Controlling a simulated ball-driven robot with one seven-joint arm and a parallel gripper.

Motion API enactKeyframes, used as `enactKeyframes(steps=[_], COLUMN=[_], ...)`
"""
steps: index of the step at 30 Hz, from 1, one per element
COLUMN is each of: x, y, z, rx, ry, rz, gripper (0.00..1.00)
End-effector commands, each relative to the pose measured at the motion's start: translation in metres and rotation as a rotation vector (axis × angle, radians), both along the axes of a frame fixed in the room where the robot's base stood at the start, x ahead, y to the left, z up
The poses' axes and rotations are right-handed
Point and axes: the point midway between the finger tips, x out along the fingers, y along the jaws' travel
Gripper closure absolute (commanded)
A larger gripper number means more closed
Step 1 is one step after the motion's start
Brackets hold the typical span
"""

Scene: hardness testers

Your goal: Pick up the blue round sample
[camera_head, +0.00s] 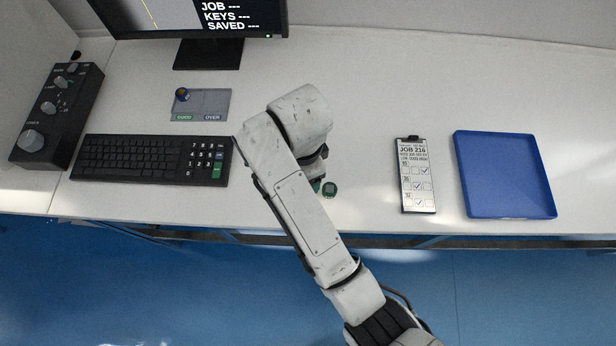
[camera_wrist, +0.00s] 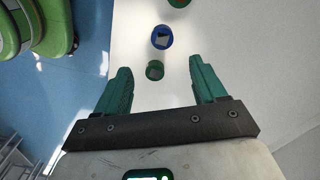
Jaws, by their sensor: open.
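The blue round sample (camera_wrist: 162,37) lies on the white bench top in the wrist view, with a grey angular patch on its top. My gripper (camera_wrist: 161,72) is open, its two teal fingers apart and empty. The blue sample lies beyond the fingertips, near the line midway between them. A green round sample (camera_wrist: 155,70) lies closer, in line with the gap between the fingers. In the head view my arm hides most of my gripper, and I cannot make out this blue sample there.
Another green round piece (camera_wrist: 179,3) is cut by the wrist view's top edge.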

Motion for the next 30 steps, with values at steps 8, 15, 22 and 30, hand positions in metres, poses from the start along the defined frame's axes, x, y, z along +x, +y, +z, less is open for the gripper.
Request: enactKeyframes(steps=[8, 15, 22, 30], x=[0.000, 0.000, 0.003, 0.003], y=[-0.001, 0.000, 0.004, 0.004], z=[-0.033, -0.056, -0.087, -0.105], rx=[-0.002, -0.001, -0.002, 0.001], ry=[0.001, 0.000, 0.002, -0.002], rz=[0.002, 0.002, 0.003, 0.003], gripper=[0.30, 0.30, 0.30, 0.30])
